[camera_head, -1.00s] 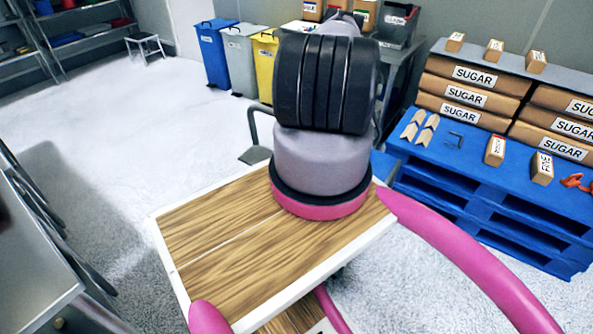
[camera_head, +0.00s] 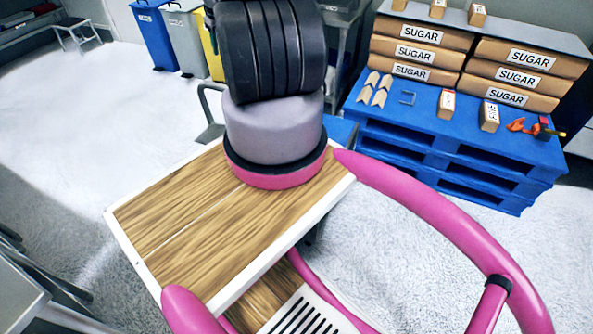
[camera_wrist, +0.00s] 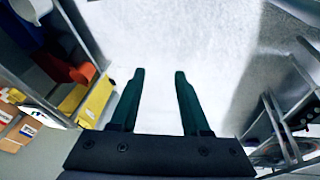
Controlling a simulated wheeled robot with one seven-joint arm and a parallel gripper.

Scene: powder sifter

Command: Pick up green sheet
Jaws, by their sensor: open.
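I cannot make out a green sheet in either view. My gripper (camera_wrist: 160,73) shows in the wrist view with two dark green fingers, spread apart. Between and beyond the fingers there is only pale floor, so it is empty. In the head view my folded arm hides whatever lies behind it, and my gripper does not show.
A blue pallet (camera_head: 455,155) at the right carries stacked sugar sacks (camera_head: 419,53), small boxes and an orange item (camera_head: 516,125). Blue (camera_head: 155,38) and grey (camera_head: 186,43) bins stand at the back, beside a yellow one. A metal table (camera_head: 22,300) is at lower left. Open floor (camera_head: 75,120) lies left.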

